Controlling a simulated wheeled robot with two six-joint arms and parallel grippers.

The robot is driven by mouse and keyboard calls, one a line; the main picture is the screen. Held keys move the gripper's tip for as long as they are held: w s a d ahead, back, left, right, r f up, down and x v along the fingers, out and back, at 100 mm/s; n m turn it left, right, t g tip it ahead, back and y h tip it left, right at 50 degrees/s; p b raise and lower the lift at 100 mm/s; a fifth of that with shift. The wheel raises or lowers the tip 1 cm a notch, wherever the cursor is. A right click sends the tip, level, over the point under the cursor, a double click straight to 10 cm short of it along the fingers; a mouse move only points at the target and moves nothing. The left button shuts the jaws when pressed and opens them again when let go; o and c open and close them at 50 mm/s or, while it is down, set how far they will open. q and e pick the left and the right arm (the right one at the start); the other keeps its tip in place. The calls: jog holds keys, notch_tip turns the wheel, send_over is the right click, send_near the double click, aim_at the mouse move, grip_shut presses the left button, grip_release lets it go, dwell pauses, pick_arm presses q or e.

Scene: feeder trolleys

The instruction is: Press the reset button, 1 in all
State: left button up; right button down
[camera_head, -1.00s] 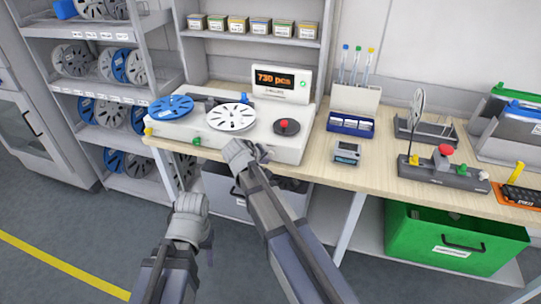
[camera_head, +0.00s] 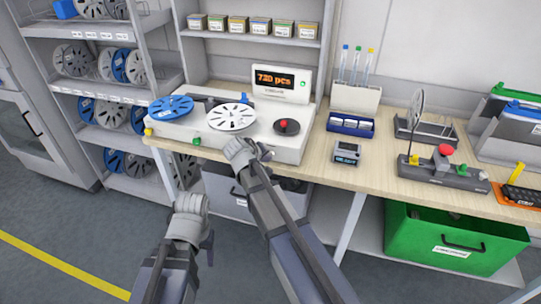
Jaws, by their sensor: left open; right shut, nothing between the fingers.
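A white counting machine (camera_head: 282,147) stands on the wooden bench, its display (camera_head: 274,79) reading about 730 pcs. On its front face are a green button (camera_head: 196,141) and a yellow one (camera_head: 148,131). A red-centred black disc (camera_head: 286,126) sits on its top right, and a small green button (camera_head: 303,85) is beside the display. No label lets me tell which is the reset button. My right gripper (camera_head: 243,150) is shut and empty at the machine's front edge, below the white reel (camera_head: 232,118). My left gripper (camera_head: 190,205) is open, lower, in front of the bench.
A blue reel (camera_head: 171,107) lies on the machine's left. A small grey meter (camera_head: 347,152), a blue-compartment box (camera_head: 351,123) and a dark fixture with a red knob (camera_head: 445,172) stand to the right. A green crate (camera_head: 450,240) is under the bench. Reel shelves (camera_head: 105,95) stand at left.

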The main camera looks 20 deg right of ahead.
jog(key=shift+w+d, duration=0.25)
jog(key=shift+w, duration=0.15)
dwell(0.8)
jog(key=shift+s, duration=0.1)
jog(key=shift+s+a, duration=0.5)
jog(key=shift+s, duration=0.15)
jog(key=shift+s, duration=0.1)
jog(key=s+a, duration=0.1)
jog(key=s, duration=0.1)
jog(key=s+a, duration=0.1)
jog(key=s, duration=0.1)
jog(key=shift+a, duration=0.4)
dwell(0.8)
jog(key=s+a+f+g+y+p, duration=0.1)
jog(key=s+a+g+y, duration=0.1)
jog(key=s+a, duration=0.4)
jog(key=s+a+f+g+y+p, duration=0.2)
jog(key=s+a+g+y, duration=0.1)
jog(key=s, duration=1.3)
jog(key=a+g, duration=0.1)
jog(key=a, duration=0.1)
jog(key=shift+s+a+f+n, duration=0.25)
jog(key=shift+s+a+n, duration=0.05)
jog(key=shift+a, duration=0.05)
